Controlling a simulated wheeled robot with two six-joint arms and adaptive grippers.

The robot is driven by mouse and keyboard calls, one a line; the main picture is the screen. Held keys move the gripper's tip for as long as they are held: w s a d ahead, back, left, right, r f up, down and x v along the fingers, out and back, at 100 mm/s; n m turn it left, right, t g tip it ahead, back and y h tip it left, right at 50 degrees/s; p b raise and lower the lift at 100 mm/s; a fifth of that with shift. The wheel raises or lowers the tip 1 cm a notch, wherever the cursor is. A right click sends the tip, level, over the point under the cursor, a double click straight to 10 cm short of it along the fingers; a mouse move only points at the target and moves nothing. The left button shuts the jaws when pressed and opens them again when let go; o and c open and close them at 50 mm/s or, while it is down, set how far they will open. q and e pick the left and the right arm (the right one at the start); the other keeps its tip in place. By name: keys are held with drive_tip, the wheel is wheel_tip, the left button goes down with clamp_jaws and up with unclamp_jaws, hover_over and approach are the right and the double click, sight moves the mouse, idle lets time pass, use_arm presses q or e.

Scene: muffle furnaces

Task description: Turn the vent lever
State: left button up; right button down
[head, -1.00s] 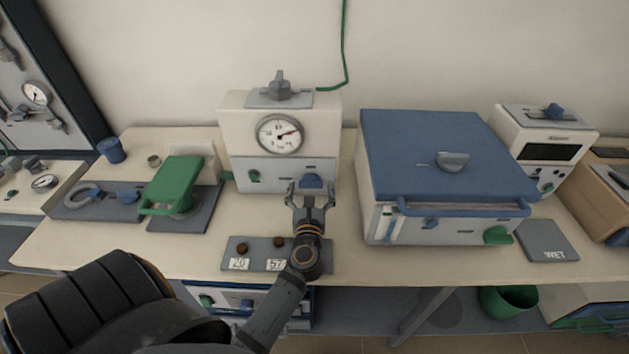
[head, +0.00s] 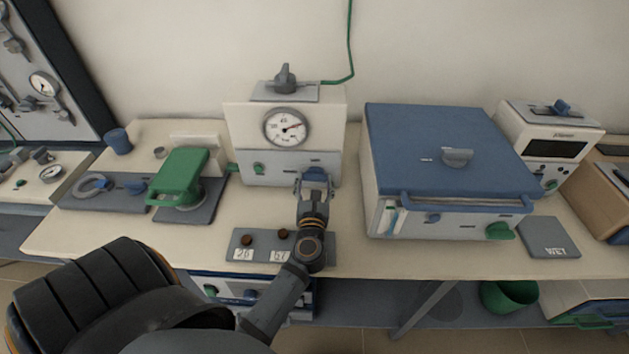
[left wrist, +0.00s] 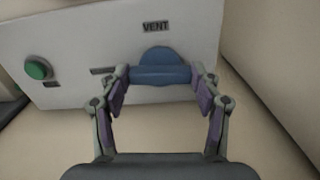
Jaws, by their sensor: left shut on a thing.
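The blue vent lever (left wrist: 160,73) is on the front panel of the cream and grey gauge unit (head: 236,117), below a "VENT" label. In the left wrist view its bar lies level, between the two fingertips. My left gripper (head: 314,178) is at the lower right of that unit and shut on the lever; its fingers also show in the left wrist view (left wrist: 161,84). In the head view the gripper largely hides the lever. My right gripper is not in view.
A green button (left wrist: 37,69) sits left of the lever on the same panel. A blue-lidded furnace (head: 440,135) stands close on the right. A plate with two brown knobs (head: 240,256) lies below my left wrist. A green-handled device (head: 180,174) stands to the left.

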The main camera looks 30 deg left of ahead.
use_arm(q)
drive_tip(key=m+p, duration=0.3)
drive_tip(key=m, duration=0.1)
drive_tip(key=shift+r, duration=0.25)
drive_tip(key=m+p, duration=0.3)
drive_tip(key=m, duration=0.1)
drive_tip(key=shift+m+p, duration=0.3)
drive_tip(key=shift+p, duration=0.05)
drive_tip(key=m+p, duration=0.3)
drive_tip(key=m, duration=0.1)
drive_tip(key=shift+m, duration=0.3)
drive_tip(key=shift+f+m+p, duration=0.1)
drive_tip(key=shift+m+p, duration=0.75)
drive_tip(key=shift+m, duration=0.15)
drive_tip(key=shift+f+m+p, duration=0.15)
drive_tip(key=shift+m+p, duration=0.35)
drive_tip(key=shift+m, duration=0.4)
drive_tip(key=o, duration=1.2)
drive_tip(key=shift+c, duration=0.2)
